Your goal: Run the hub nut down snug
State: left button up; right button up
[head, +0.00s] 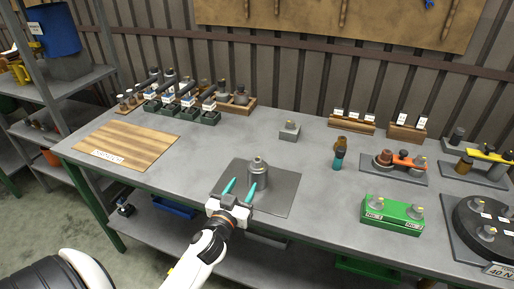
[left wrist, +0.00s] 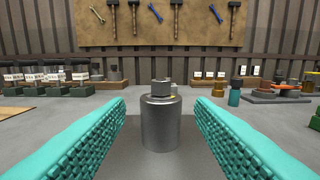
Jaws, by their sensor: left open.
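A grey metal cylinder (head: 258,179) stands upright on a dark square mat (head: 283,194) on the bench. A hex nut (head: 258,161) sits on top of it; whether it touches the face below cannot be told. In the left wrist view the cylinder (left wrist: 160,125) is centred ahead, with the nut (left wrist: 161,88) on its top. My left gripper (head: 241,186) is open and empty, its teal fingers pointing at the cylinder from the near side. In the left wrist view the cylinder shows between the fingers (left wrist: 160,104), beyond their tips. My right gripper is not in view.
A small grey block (head: 289,131) stands behind the mat. A teal-and-brown tool (head: 339,156) stands to its right. A green fixture (head: 392,214) and a dark round fixture (head: 480,225) stand at the right. A wooden board (head: 125,142) lies at the left. Bench between is clear.

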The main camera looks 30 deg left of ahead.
aim_at(255, 165)
pick_arm(q)
jog(key=p+x, duration=0.1)
jog(key=x, duration=1)
jog(key=shift+w+r, duration=0.1)
jog(key=shift+w, duration=0.3)
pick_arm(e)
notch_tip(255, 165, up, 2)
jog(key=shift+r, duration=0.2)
pick_arm(q)
jog(key=shift+c, duration=0.3)
jog(key=shift+p, duration=0.3)
jog(key=c, duration=0.9)
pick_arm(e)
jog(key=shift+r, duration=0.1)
